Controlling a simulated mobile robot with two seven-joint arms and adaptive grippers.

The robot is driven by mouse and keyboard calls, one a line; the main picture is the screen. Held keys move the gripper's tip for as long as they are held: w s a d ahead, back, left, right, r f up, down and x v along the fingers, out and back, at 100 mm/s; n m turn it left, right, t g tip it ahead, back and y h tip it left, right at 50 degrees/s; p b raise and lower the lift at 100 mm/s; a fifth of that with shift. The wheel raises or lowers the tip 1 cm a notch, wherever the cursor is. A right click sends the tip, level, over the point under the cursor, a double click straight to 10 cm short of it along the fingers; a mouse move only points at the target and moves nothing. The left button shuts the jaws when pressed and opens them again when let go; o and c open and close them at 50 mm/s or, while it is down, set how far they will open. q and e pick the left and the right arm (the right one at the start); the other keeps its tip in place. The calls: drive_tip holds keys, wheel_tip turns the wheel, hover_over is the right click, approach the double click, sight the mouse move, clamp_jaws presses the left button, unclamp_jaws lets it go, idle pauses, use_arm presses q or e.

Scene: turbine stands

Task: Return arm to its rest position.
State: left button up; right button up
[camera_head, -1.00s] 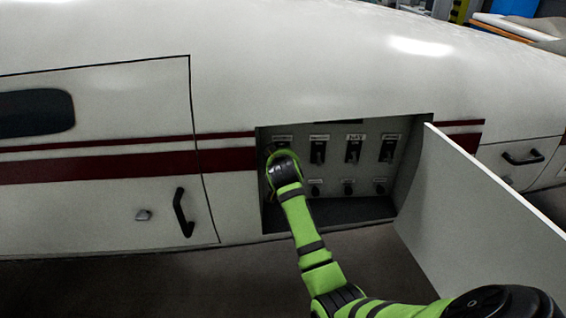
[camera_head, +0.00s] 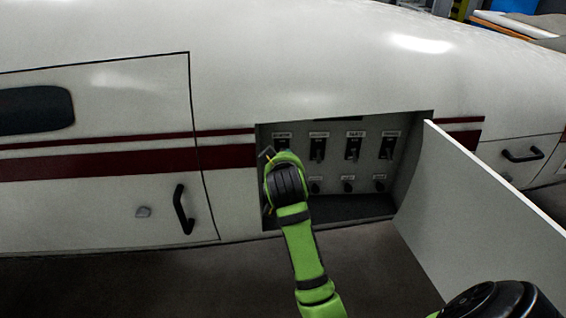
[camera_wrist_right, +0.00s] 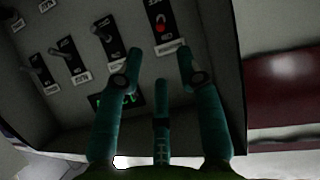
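My right arm, green with black bands, reaches up from the bottom of the head view. Its wrist (camera_head: 287,178) is in front of the left part of an open panel bay (camera_head: 350,208) in the white fuselage. My right gripper (camera_wrist_right: 160,78) shows in the right wrist view with its teal fingers spread apart and nothing between them. A switch with a red light (camera_wrist_right: 160,27) is beyond the fingertips, apart from them as far as I can tell. In the head view the wrist hides most of the gripper. My left gripper is out of view.
The bay holds a row of labelled switches (camera_head: 353,146) with small knobs (camera_head: 348,183) below. A white open door panel (camera_head: 480,210) juts out on the right, beside my arm. A door handle (camera_head: 183,209) is on the left. The dark floor in front is clear.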

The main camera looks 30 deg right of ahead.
drive_tip(key=s+a+f+n+g+y, duration=0.1)
drive_tip(key=s+a+f+n+y, duration=0.15)
drive_tip(key=s+f, duration=0.4)
drive_tip(key=s+a+f+n+g+y, duration=0.1)
drive_tip(key=s+a+f+g, duration=0.1)
drive_tip(key=s+a+f, duration=0.35)
drive_tip(key=s+a+f+n+g+y, duration=0.1)
drive_tip(key=s+a+f+g+y, duration=0.15)
drive_tip(key=s+f, duration=0.45)
drive_tip(key=s+a+f+n+g+y, duration=0.1)
drive_tip(key=s+a+f+n+g, duration=0.2)
drive_tip(key=s, duration=0.9)
wheel_tip(320, 180, down, 26)
drive_tip(key=a+f+m+b, duration=0.1)
drive_tip(key=b, duration=0.5)
drive_tip(key=s+d+f+b, duration=0.1)
drive_tip(key=s+f+b, duration=0.2)
drive_tip(key=s+f, duration=0.5)
drive_tip(key=s+d+f+g+b, duration=0.1)
drive_tip(key=s+f+b, duration=0.2)
drive_tip(key=s+f, duration=0.6)
wheel_tip(320, 180, down, 4)
drive_tip(key=shift+d+f, duration=0.1)
drive_tip(key=shift+d, duration=0.2)
